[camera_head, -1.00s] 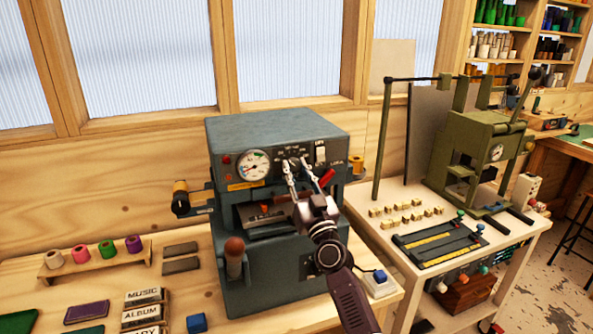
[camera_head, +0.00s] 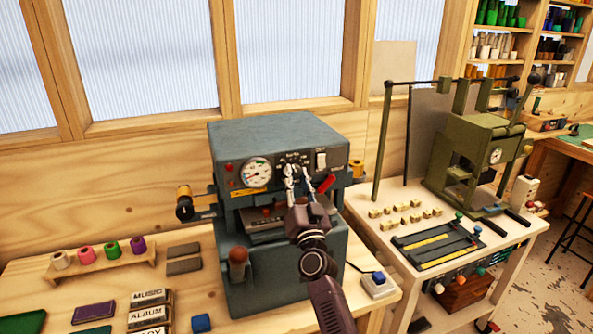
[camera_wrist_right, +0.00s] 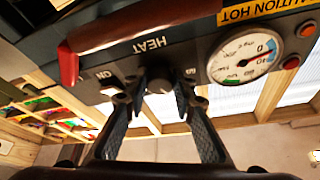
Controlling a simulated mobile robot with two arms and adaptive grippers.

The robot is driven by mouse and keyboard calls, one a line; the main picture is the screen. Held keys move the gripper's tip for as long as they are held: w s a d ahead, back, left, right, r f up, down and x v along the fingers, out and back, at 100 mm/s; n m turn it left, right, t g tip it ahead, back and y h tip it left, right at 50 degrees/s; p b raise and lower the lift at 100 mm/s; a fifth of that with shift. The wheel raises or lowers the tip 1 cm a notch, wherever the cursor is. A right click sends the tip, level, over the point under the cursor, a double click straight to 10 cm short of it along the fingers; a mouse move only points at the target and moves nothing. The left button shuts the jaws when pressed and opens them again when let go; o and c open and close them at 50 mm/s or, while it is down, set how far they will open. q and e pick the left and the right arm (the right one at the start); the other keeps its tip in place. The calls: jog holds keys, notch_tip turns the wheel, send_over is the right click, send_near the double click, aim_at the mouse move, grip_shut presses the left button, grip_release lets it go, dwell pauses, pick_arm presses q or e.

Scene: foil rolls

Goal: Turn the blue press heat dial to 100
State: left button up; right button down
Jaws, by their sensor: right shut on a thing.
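The blue press (camera_head: 275,132) stands on the bench in the head view. Its front panel carries a round gauge (camera_head: 256,173) at the left and the heat dial to its right. My right gripper (camera_head: 299,175) is at the panel, its fingers in front of the dial. In the right wrist view, turned upside down, the fingers (camera_wrist_right: 160,98) close on the two sides of the dark heat dial (camera_wrist_right: 158,80), beside the word HEAT. The dial's pointer and most of its scale are hidden, so its setting cannot be read. My left gripper is not in view.
A white switch (camera_head: 321,160) and a red handle (camera_head: 327,184) sit close right of the gripper. A ball-topped lever (camera_head: 238,257) stands at the press front. A green press (camera_head: 478,150) stands on the side table. Foil rolls (camera_head: 111,248) are at left.

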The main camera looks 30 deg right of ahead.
jog(key=shift+r+m+g+h+p, duration=0.1)
jog(key=shift+m+g+h+p, duration=0.25)
jog(key=shift+m+p, duration=0.6)
jog(key=shift+m, duration=0.25)
jog(key=c, duration=1.6)
grip_release()
jog(key=shift+s, duration=0.1)
jog(key=shift+s+a+f+b, duration=0.25)
jog(key=shift+s+f+b, duration=0.05)
jog(key=v, duration=1.1)
jog(key=shift+r, duration=0.2)
jog(key=shift+s, duration=0.1)
